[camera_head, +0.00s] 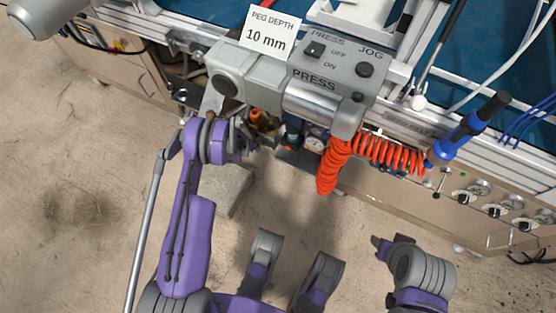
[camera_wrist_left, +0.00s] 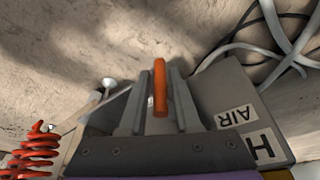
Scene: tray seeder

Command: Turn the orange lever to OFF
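The orange lever (camera_wrist_left: 160,85) stands upright in the left wrist view, in line with the gap between the fingers of my left gripper (camera_wrist_left: 160,105). The fingers are apart, one on each side of the lever, with a small gap showing on its left. In the head view my left gripper (camera_head: 252,143) is below the press housing, beside an orange part (camera_head: 257,117) that is partly hidden. The lever's OFF mark cannot be seen. My right gripper (camera_head: 381,247) is low on the right, away from the machine, and its opening is unclear.
A grey plate (camera_wrist_left: 222,92) with an AIR label stands right of the lever, with hoses behind it. A coiled red hose (camera_head: 329,172) hangs right of my left gripper in the head view. The press control box (camera_head: 340,62) is above.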

